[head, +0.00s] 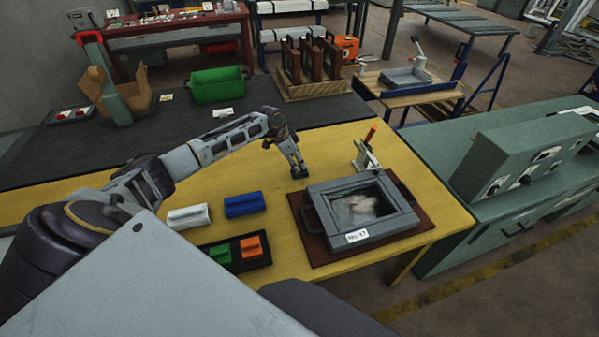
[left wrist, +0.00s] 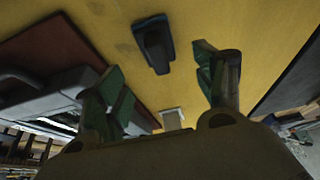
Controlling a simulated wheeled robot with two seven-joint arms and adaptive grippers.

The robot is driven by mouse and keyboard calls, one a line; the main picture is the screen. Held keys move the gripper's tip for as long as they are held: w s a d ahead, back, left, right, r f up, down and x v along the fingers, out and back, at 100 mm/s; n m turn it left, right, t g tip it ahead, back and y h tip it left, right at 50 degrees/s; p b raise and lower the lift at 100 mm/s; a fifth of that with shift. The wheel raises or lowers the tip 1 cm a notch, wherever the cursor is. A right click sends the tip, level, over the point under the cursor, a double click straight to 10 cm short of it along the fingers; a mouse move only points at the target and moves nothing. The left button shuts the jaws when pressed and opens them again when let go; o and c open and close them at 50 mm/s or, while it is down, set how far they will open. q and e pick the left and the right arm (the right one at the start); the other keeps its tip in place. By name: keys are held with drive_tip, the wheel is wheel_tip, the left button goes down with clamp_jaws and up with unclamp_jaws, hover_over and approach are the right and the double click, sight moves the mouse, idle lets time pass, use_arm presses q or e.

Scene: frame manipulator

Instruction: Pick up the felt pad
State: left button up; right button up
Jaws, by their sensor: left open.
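A dark slate-grey block with a raised grip, which looks like the felt pad (left wrist: 153,45), lies on the yellow tabletop in the left wrist view. In the head view a small dark shape (head: 300,174) just under my left gripper appears to be the same pad, mostly covered. My left gripper (head: 294,160) points down over the table behind the framed panel. In the left wrist view my left gripper (left wrist: 163,85) has its green-tipped fingers spread, with nothing between them. The pad looks apart from the fingers. My right gripper is not in view.
A grey frame (head: 322,192) on a brown board (head: 415,232) stands close by, with a red-handled clamp (head: 367,155) behind it. Blue (head: 245,205) and white (head: 188,217) blocks lie to the left. A black tray (head: 262,263) holds green and orange blocks. Yellow tabletop around my left gripper is clear.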

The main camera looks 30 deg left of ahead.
sight(299, 166)
use_arm(q)
drive_tip(key=shift+f, duration=0.1)
drive_tip(key=shift+p+x, duration=0.4)
drive_tip(key=shift+x, duration=2.1)
drive_tip(key=shift+s+a+f, duration=0.1)
drive_tip(key=shift+s+a, duration=0.05)
drive_tip(key=shift+a, duration=0.1)
drive_tip(key=shift+c, duration=0.4)
drive_tip(key=c, duration=1.1)
drive_tip(key=shift+o, duration=0.2)
drive_tip(key=shift+r+b, duration=0.45)
drive_tip(key=shift+r, duration=4.55)
